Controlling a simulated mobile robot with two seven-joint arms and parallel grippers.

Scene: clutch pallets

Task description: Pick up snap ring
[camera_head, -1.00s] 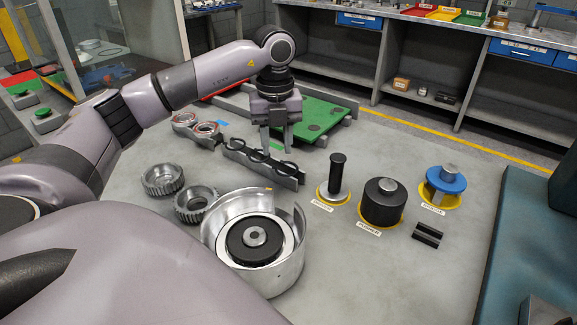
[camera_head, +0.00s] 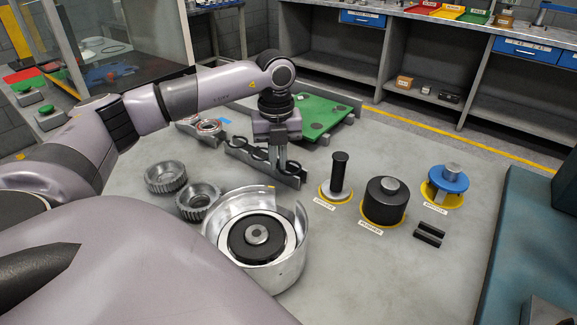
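Several thin black rings, which look like the snap rings, stand in a grey slotted rack (camera_head: 247,164) on the table, left of centre. One ring (camera_head: 240,143) is at the rack's left end, and another ring (camera_head: 291,167) is at its right end. My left gripper (camera_head: 277,168) points straight down at the rack, with its fingertips low between the middle and right-end rings. The fingers look close together and partly hide the rings there. I cannot tell whether they hold a ring. My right gripper is not in view.
A silver housing (camera_head: 292,262) with a black clutch hub stands in front. Two toothed rings (camera_head: 165,177) lie to the left. A green plate (camera_head: 318,117) lies behind. A black-handled tool (camera_head: 339,174), black cylinder (camera_head: 384,203) and blue-topped tool (camera_head: 449,181) stand right.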

